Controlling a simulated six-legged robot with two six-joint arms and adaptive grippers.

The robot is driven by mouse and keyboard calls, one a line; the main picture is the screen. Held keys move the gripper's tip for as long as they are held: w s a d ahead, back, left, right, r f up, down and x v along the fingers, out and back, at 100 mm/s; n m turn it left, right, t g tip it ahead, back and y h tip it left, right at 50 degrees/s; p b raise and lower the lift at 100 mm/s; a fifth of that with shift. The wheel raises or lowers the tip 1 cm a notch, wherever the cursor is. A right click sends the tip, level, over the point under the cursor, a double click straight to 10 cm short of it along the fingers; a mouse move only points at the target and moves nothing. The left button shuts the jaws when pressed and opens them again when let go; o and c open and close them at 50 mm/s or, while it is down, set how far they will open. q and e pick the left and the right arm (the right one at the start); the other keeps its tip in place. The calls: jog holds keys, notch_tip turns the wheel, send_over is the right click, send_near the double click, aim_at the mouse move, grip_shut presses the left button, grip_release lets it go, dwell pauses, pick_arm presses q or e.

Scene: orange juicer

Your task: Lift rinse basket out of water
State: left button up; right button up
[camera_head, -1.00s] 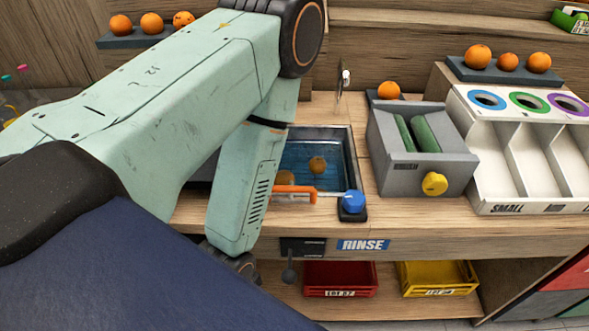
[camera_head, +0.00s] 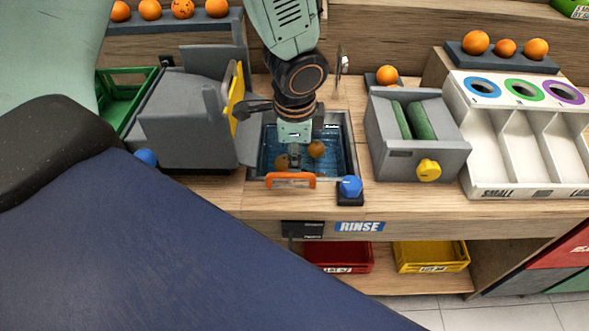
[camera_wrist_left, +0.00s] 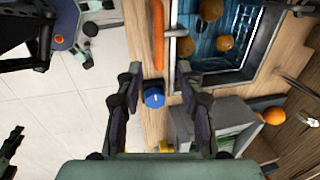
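The rinse basket sits in the water of the sink basin; its orange handle (camera_head: 290,180) lies along the basin's front edge, and the handle also shows in the left wrist view (camera_wrist_left: 158,35). Oranges (camera_head: 316,149) are in the basin, also in the left wrist view (camera_wrist_left: 225,43). My left gripper (camera_head: 293,160) hangs pointing down over the basin, close to the handle. In the left wrist view my left gripper (camera_wrist_left: 159,68) has its fingers spread with nothing held; the handle's end shows beyond the fingertips. The basket's body is mostly hidden. My right gripper is not seen.
A blue knob (camera_head: 351,187) stands at the basin's front right corner. A grey machine with green rollers (camera_head: 418,120) is right of the basin, and a grey machine (camera_head: 185,115) is close on its left. A tap (camera_head: 342,62) stands behind.

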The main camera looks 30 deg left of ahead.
aim_at(294, 175)
pick_arm(q)
jog(key=f+b, duration=0.1)
jog(key=f, duration=0.1)
jog(key=f+b, duration=0.1)
jog(key=f, duration=0.1)
jog(key=w+f+b, duration=0.1)
jog(key=f, duration=0.1)
jog(key=shift+a, duration=0.4)
jog(key=shift+f+b, duration=0.35)
jog(key=shift+f, duration=0.05)
jog(key=shift+w+d+f, duration=0.1)
jog(key=shift+f, duration=0.15)
jog(key=shift+c, duration=0.5)
grip_shut()
